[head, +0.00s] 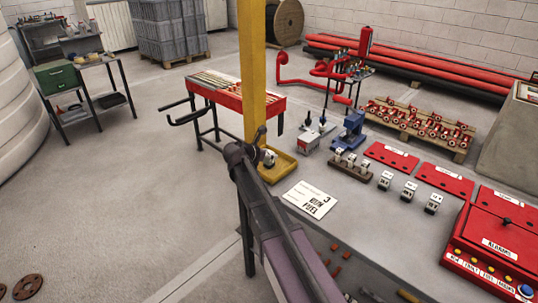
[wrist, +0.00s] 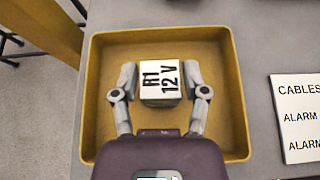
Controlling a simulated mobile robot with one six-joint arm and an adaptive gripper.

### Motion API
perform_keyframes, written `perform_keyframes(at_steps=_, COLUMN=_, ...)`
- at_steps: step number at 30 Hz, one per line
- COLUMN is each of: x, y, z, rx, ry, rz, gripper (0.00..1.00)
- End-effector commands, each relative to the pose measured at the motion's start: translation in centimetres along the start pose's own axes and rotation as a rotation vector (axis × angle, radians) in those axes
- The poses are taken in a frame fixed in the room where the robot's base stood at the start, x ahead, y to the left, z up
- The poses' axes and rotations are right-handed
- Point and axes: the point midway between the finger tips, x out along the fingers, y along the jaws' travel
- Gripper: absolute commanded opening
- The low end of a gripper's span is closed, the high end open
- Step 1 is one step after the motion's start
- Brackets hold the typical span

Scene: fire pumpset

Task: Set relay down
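The relay is a white block marked "R1 12 V" (wrist: 161,80). In the wrist view it sits between the two fingers of my gripper (wrist: 161,84), with a pad close against each side, so the gripper looks shut on it. Relay and fingers are inside the outline of a square yellow tray (wrist: 160,40). In the head view the tray (head: 287,160) is at the near left corner of the grey bench, and my gripper (head: 266,154) is over it. I cannot tell whether the relay touches the tray floor.
A yellow post (head: 251,70) stands close behind my gripper. A white label card (head: 310,199) lies right of the tray. Several white relays (head: 409,190), a blue press (head: 350,132) and red plates (head: 391,157) stand farther right. A red alarm panel (head: 500,235) is at the right.

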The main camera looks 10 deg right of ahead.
Motion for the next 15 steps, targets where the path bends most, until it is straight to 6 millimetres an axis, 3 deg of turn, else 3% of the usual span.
perform_keyframes(at_steps=15, x=-0.07, y=0.0, z=0.11, rx=0.0, ry=0.0, rz=0.0, gripper=0.84)
